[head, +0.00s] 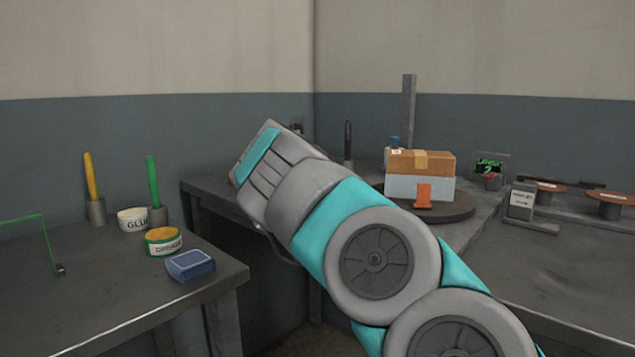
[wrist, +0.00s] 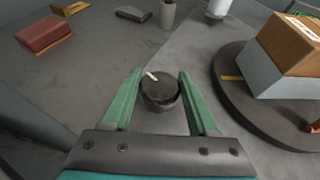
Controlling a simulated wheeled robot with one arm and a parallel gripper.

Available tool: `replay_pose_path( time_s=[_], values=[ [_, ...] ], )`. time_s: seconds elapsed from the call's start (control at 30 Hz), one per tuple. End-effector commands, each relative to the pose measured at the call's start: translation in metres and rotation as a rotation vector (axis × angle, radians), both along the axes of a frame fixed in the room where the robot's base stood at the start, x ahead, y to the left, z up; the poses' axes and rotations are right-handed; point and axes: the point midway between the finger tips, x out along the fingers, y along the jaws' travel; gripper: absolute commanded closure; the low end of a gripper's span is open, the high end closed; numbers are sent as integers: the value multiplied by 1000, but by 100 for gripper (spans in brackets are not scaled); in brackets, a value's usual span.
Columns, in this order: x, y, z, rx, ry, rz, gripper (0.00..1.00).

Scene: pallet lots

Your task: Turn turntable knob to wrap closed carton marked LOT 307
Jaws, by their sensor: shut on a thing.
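The turntable knob (wrist: 163,97) is a dark round knob with a white pointer mark tilted up and to the left. My gripper (wrist: 160,74) is shut on it in the wrist view, with one green finger on each side. In the head view my arm hides the knob and the fingers. The turntable (head: 462,208) is a dark disc, also in the wrist view (wrist: 233,97), right of the knob. On it a brown carton (head: 437,163) with a tape strip sits on a pale grey block (head: 400,187). The carton looks closed; its lot mark is not legible.
A grey post (head: 408,105) rises behind the turntable. A small green-lit display (head: 490,166) and a grey stand (head: 521,200) are to the right.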

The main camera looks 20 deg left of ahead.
Motion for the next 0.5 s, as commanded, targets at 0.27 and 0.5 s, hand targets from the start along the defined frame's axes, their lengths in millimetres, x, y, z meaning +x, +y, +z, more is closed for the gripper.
replay_pose_path(
  time_s=[0.27,0.5],
  values=[
    [0,0,1,0,0,21,96],
    [0,-1,2,1,3,105,97]
  ],
)
